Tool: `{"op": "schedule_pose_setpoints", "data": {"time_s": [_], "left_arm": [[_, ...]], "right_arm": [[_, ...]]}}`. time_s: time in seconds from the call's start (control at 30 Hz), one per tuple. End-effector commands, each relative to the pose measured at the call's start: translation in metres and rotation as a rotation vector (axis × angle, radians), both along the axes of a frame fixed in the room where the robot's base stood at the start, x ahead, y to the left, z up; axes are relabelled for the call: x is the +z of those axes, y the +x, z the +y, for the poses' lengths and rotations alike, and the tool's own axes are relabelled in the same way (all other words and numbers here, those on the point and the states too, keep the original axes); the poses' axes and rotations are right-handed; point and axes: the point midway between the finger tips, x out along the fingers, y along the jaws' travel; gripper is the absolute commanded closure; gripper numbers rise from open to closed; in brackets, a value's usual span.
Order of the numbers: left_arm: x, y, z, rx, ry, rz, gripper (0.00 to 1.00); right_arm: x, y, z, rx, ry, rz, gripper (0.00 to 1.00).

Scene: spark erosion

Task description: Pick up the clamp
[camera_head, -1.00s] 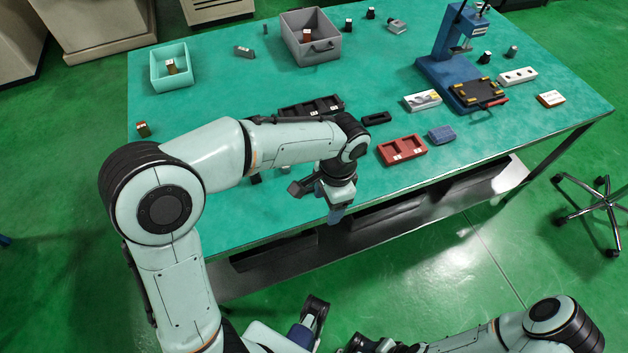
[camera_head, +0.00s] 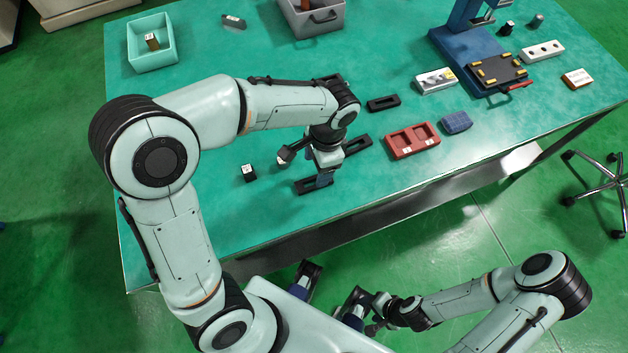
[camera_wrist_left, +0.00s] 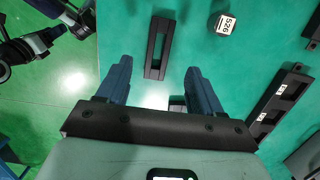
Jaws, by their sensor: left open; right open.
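I cannot tell for certain which object is the clamp. A flat black rectangular frame (camera_head: 313,186) lies near the table's front edge; it also shows in the left wrist view (camera_wrist_left: 158,47). My left gripper (camera_head: 322,178) is open above the table beside this frame. In the left wrist view its blue fingers (camera_wrist_left: 157,75) are apart, with the frame's near end between their tips. A small white and dark object (camera_wrist_left: 178,103) shows between the fingers, partly hidden by the gripper body. My right gripper (camera_head: 352,305) is open, off the table's front edge.
A black block labelled 526 (camera_wrist_left: 223,24) stands near the frame, also in the head view (camera_head: 249,173). A black rack (camera_wrist_left: 280,100) lies to its side. A red tray (camera_head: 412,140), blue item (camera_head: 456,122) and blue press (camera_head: 465,50) stand right. A grey piece (camera_head: 233,21) lies behind.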

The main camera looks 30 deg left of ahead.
Motion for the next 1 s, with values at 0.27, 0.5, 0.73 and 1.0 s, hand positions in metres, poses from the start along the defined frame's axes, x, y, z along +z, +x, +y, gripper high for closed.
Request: {"op": "schedule_pose_setpoints", "data": {"time_s": [0.27,0.5,0.73,1.0], "left_arm": [[-0.024,-0.003,0.001,-0.002,0.001,0.003,0.34],[-0.058,-0.006,0.001,0.0,0.001,0.002,0.34],[-0.063,-0.006,0.002,0.001,0.0,-0.002,0.34],[-0.063,-0.006,0.002,0.0,0.0,-0.001,0.93]], "right_arm": [[-0.004,-0.001,0.0,0.0,0.0,0.001,0.43],[-0.009,-0.002,0.0,0.001,0.0,0.002,0.43],[-0.01,-0.002,0.0,0.001,0.0,0.002,0.43],[-0.01,-0.002,0.0,0.001,0.0,0.002,0.43]]}}
